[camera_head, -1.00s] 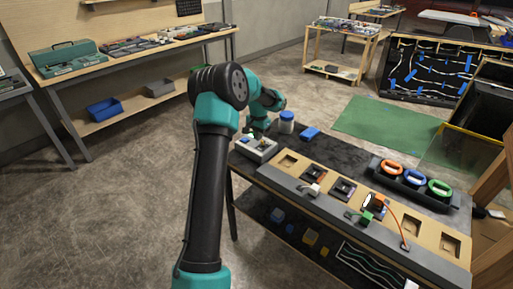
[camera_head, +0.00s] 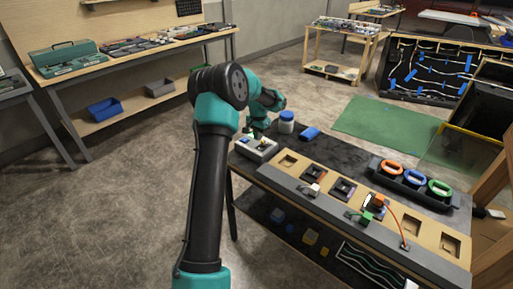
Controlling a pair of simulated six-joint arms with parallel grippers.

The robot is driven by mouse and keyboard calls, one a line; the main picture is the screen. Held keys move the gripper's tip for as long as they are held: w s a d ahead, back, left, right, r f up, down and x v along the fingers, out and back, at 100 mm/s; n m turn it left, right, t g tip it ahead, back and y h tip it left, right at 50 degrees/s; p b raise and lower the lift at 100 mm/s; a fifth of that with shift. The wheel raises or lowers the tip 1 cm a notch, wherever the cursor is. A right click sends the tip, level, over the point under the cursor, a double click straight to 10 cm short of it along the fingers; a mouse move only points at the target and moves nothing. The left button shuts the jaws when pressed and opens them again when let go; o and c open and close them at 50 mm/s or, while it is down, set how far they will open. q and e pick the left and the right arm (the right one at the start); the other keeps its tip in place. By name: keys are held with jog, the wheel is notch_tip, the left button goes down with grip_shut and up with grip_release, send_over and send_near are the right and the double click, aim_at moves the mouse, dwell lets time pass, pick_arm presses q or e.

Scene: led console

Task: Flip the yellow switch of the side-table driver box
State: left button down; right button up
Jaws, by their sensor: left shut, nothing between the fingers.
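The driver box (camera_head: 258,152) is a small pale grey box at the left end of the dark-topped table. Small details show on its top face, but the yellow switch is too small to make out clearly. My left arm reaches in over the floor from the bottom, and my left gripper (camera_head: 250,133) is shut and empty just above the box's back left part. The arm partly hides that side, and whether the fingertips touch the box cannot be told. My right gripper is not in view.
A wooden panel with square sockets and small plugs (camera_head: 375,200) runs along the front.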

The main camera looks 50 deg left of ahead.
aim_at(262, 141)
pick_arm(q)
jog(key=shift+f, duration=1.3)
jog(key=shift+w+f, duration=0.15)
jog(key=shift+w, duration=0.5)
jog(key=shift+w+f, duration=0.15)
jog(key=shift+w, duration=0.45)
jog(key=shift+s+a+r, duration=0.1)
dwell(0.3)
jog(key=shift+r, duration=0.7)
jog(key=shift+s+r, duration=0.2)
jog(key=shift+r, duration=2.85)
